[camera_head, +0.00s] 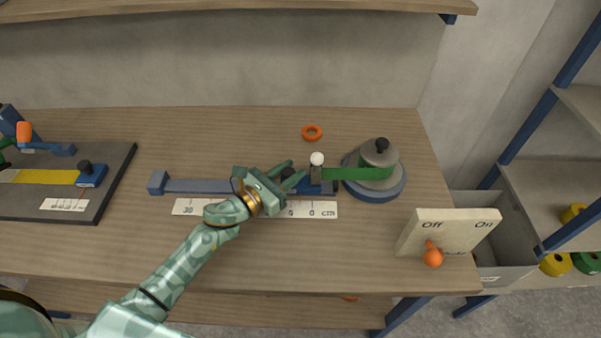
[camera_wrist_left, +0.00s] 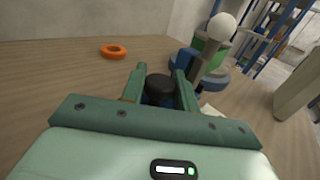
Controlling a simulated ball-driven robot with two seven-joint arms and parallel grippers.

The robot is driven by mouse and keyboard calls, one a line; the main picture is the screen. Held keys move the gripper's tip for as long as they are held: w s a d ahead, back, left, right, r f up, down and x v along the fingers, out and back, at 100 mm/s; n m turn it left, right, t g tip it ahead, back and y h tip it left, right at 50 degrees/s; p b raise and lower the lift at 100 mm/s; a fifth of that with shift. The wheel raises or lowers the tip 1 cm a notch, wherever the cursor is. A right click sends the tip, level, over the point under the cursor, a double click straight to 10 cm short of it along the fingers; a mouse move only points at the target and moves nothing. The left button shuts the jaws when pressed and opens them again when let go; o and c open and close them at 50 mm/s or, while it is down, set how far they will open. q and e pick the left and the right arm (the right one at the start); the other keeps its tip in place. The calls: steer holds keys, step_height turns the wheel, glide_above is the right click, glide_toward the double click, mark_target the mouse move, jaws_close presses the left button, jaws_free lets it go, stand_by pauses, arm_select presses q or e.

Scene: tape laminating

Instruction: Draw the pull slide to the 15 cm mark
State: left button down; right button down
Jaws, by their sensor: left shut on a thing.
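My left gripper (camera_head: 290,176) reaches over the slide from the front in the head view. In the left wrist view its fingers (camera_wrist_left: 160,85) stand on either side of a black knob (camera_wrist_left: 160,88), shut on it. The knob belongs to the blue pull slide (camera_head: 322,188), which sits at the right end of the blue rail (camera_head: 200,186), near the scale's 0. The white cm scale (camera_head: 325,209) lies in front of the rail; my gripper and forearm hide its middle. Green tape (camera_head: 340,174) runs from the slide to the roll (camera_head: 378,172). My right gripper is in neither view.
A white-ball-topped post (camera_head: 317,159) stands by the slide. An orange ring (camera_head: 312,132) lies behind. An Off/On switch box (camera_head: 450,232) with an orange lever (camera_head: 432,256) stands front right. A dark board (camera_head: 60,212) with yellow tape lies left.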

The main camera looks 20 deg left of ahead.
arm_select(q)
steer(key=s+a+b, duration=0.1)
steer(key=a, duration=0.2)
steer(key=s+a+b, duration=0.1)
steer(key=a, duration=0.3)
steer(key=s+a+b, duration=0.1)
steer(key=a, duration=0.2)
steer(key=shift+a+f+b, duration=0.15)
steer(key=shift+a+b, duration=0.05)
steer(key=shift+b, duration=0.1)
steer(key=shift+s+a+r, duration=0.2)
steer(key=shift+a, duration=0.45)
steer(key=c, duration=1.1)
jaws_free()
steer(key=b+v, duration=0.1)
steer(key=v, duration=1.5)
steer(key=shift+s, duration=0.15)
